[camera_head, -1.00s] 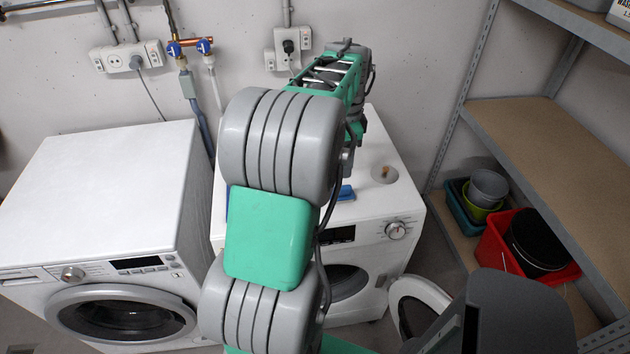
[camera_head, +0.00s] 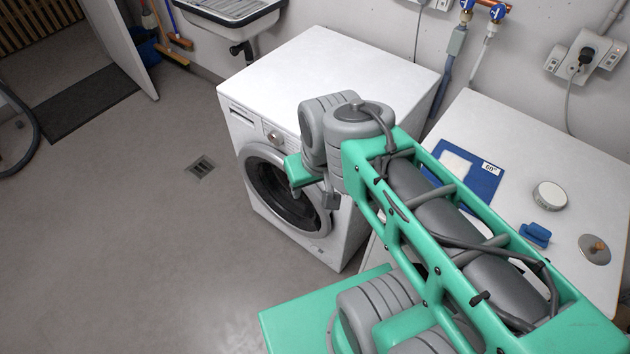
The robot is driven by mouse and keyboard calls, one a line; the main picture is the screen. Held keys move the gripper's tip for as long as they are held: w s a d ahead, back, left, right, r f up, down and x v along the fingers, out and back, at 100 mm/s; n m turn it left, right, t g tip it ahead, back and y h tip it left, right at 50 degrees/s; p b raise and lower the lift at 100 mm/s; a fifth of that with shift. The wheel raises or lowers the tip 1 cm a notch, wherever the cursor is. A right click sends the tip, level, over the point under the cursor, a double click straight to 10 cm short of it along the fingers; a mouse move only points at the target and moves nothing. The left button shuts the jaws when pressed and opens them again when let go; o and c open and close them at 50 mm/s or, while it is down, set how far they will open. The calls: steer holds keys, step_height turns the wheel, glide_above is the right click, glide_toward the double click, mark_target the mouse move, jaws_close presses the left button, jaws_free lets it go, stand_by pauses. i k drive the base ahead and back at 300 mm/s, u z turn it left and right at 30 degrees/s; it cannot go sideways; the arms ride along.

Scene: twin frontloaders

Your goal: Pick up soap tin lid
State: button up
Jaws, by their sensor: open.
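The soap tin lid, a flat grey disc with a small brown knob (camera_head: 594,249), lies on the right washing machine's white top (camera_head: 520,130), near the picture's right edge. An open round tin with pale contents (camera_head: 550,195) stands farther back on the same top. My gripper (camera_head: 314,186) is partly in view in front of the left washing machine, well left of the lid and apart from it. It is open and empty, though its fingers show only small and partly hidden by the wrist.
A blue brush (camera_head: 535,235) lies between tin and arm. A blue cloth or mat with a white patch and a "60°" label (camera_head: 465,170) lies left of them. The left washing machine (camera_head: 330,75) stands beside my arm.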

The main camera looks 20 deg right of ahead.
mark_target(593, 248)
steer(key=k, duration=1.65)
steer(key=u, duration=0.6)
steer(key=i, duration=1.6)
steer(key=z, duration=3.1)
steer(key=i, duration=0.5)
steer(key=u, duration=0.05)
